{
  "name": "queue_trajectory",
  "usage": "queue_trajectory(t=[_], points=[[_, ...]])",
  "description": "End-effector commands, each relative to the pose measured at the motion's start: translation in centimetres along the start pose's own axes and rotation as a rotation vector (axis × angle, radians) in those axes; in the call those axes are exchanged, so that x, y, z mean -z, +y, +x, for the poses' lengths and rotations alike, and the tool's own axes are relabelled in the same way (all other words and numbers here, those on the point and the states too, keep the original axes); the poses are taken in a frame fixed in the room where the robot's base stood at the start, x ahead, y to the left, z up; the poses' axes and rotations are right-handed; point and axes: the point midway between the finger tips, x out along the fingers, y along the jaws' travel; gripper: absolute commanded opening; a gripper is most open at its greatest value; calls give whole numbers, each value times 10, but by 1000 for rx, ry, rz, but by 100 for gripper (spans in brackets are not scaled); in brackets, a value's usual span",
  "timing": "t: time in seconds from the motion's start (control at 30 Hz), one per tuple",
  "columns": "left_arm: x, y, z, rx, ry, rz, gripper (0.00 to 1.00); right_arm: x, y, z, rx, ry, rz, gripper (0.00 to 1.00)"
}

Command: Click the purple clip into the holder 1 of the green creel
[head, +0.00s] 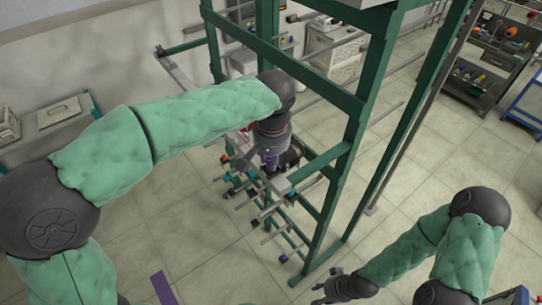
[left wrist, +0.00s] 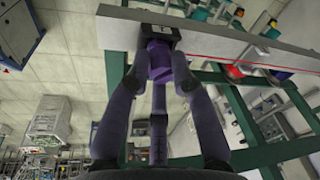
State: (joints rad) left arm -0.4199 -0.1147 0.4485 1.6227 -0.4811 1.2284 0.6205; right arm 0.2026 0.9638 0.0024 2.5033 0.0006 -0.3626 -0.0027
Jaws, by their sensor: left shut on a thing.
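The green creel (head: 355,110) is a tall green frame that fills the middle of the head view. My left gripper (head: 268,158) is at its near side, by the rail with the pegs. In the left wrist view the left gripper (left wrist: 160,72) is shut on the purple clip (left wrist: 159,58). The clip's far end meets a dark holder block (left wrist: 152,37) on the pale grey rail (left wrist: 215,42). I cannot tell whether it is seated in the block, nor read the block's number. My right gripper (head: 325,289) is open and empty, low in the head view, apart from the creel.
Several pegs (head: 270,238) with coloured ends stick out of the creel below my left gripper. A red and a teal clip (left wrist: 235,70) sit along the rail. A tool cabinet (head: 480,75) stands at the back right. The tiled floor between is clear.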

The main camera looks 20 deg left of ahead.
Motion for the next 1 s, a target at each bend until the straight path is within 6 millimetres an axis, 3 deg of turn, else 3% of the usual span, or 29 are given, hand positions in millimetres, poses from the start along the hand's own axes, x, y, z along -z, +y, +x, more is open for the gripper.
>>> queue_trajectory(t=[0.37,0.4,0.47,0.5,0.83,1.0], points=[[-1,0,4,0,0,0,0,0,1,3,0,0,0,40],[-1,0,4,0,0,0,32,0,1,3,0,0,0,40],[-1,0,4,0,0,0,49,0,1,3,0,0,0,40],[-1,0,4,0,0,0,51,0,1,3,0,0,0,40],[-1,0,3,0,0,0,51,0,1,3,0,0,0,40],[0,0,-14,-1,3,-1,51,0,1,3,0,0,0,40]])
